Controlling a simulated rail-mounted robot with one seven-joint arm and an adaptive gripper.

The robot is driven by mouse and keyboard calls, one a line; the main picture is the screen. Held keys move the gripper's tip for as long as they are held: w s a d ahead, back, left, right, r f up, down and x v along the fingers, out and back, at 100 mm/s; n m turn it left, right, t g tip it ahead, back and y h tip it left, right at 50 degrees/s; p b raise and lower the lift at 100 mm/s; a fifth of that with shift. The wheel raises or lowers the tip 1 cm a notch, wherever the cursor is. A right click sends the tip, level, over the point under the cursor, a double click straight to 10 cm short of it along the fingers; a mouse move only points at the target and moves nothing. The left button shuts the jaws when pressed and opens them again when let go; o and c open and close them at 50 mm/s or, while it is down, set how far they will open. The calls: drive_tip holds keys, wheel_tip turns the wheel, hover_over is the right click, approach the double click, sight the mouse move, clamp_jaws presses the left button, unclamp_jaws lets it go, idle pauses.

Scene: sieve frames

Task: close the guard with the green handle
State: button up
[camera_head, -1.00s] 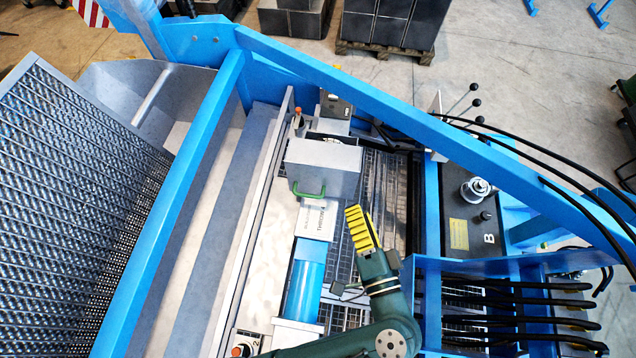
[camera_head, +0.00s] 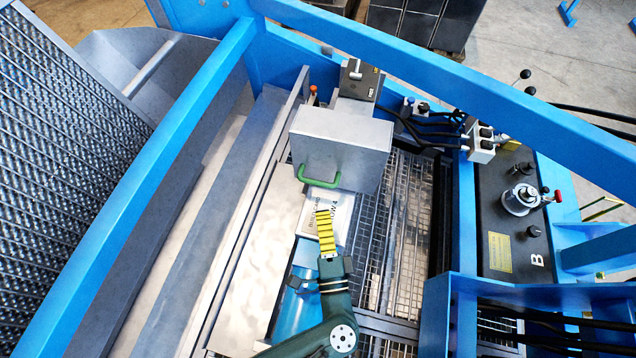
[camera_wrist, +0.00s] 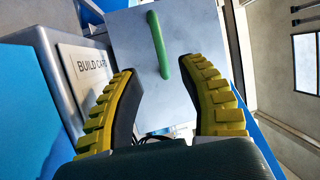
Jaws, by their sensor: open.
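The guard (camera_head: 345,148) is a grey metal box-shaped cover in the middle of the machine. Its green handle (camera_head: 319,179) is a bar on the lower front edge in the head view. In the wrist view the guard (camera_wrist: 205,65) lies straight ahead, with the green handle (camera_wrist: 158,45) upright in the picture. My gripper (camera_head: 324,215), with yellow ribbed fingers, is just below the handle in the head view. In the wrist view my gripper (camera_wrist: 165,85) is open, its fingers apart and empty. The handle appears beyond the gap between the fingertips, not between the pads.
A white labelled plate (camera_head: 341,218) and a blue cylinder (camera_head: 292,308) lie beneath my arm. A metal grating (camera_head: 397,215) is to the right. A blue frame beam (camera_head: 180,165) runs along the left, and a control panel (camera_head: 512,215) stands at the right.

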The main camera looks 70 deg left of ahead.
sight(318, 182)
drive_tip(key=b+x, duration=0.1)
drive_tip(key=x, duration=0.8)
drive_tip(key=shift+w, duration=0.1)
drive_tip(key=shift+o, duration=0.2)
clamp_jaws()
